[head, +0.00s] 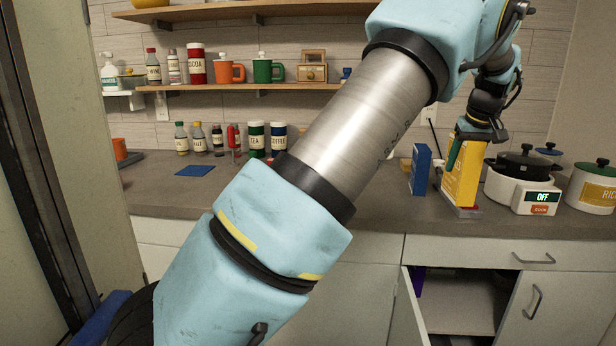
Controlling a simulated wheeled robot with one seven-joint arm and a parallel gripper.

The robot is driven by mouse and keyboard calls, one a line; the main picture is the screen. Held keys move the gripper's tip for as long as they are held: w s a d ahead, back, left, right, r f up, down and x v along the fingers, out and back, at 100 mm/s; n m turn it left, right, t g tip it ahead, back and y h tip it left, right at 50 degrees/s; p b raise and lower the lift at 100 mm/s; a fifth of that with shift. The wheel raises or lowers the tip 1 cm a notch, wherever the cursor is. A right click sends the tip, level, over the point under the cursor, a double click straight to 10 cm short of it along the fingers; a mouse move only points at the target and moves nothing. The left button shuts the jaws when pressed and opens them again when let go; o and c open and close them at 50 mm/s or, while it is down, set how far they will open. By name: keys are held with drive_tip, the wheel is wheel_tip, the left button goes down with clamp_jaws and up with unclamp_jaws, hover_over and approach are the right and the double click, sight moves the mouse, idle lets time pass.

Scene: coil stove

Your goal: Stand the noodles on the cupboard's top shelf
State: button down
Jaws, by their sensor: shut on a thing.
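A tall yellow box (462,180), whose label I cannot read, stands upright at the counter, right of the centre; it may be the noodles. My gripper (466,145) comes down over its top from above and is shut on it; the fingertips are partly hidden. The box's base is close to the counter, beside a small red and grey item (462,211); I cannot tell if they touch. The low cupboard (460,303) under the counter is open, with its door (406,312) swung out on the left and a pale shelf inside.
A blue box (421,170) stands just left of the yellow box. A white cooker (520,190) with a dark-lidded pot and a rice canister (592,187) stand to the right. A purple item (419,281) is inside the cupboard. My arm crosses the middle of the view.

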drive_tip(key=s+a+f, duration=0.1)
drive_tip(key=a+f, duration=0.8)
drive_tip(key=a, duration=0.7)
drive_tip(key=s+a+f, duration=0.2)
drive_tip(key=a+f, duration=0.7)
drive_tip(key=a, duration=0.7)
drive_tip(key=s+a+f+n, duration=0.1)
drive_tip(key=a+f, duration=0.9)
drive_tip(key=a, duration=0.6)
drive_tip(key=shift+s, duration=0.3)
drive_tip(key=s+f, duration=0.4)
drive_tip(key=f, duration=0.1)
drive_tip(key=shift+s+f, duration=0.35)
drive_tip(key=shift+f, duration=0.05)
drive_tip(key=shift+a, duration=0.1)
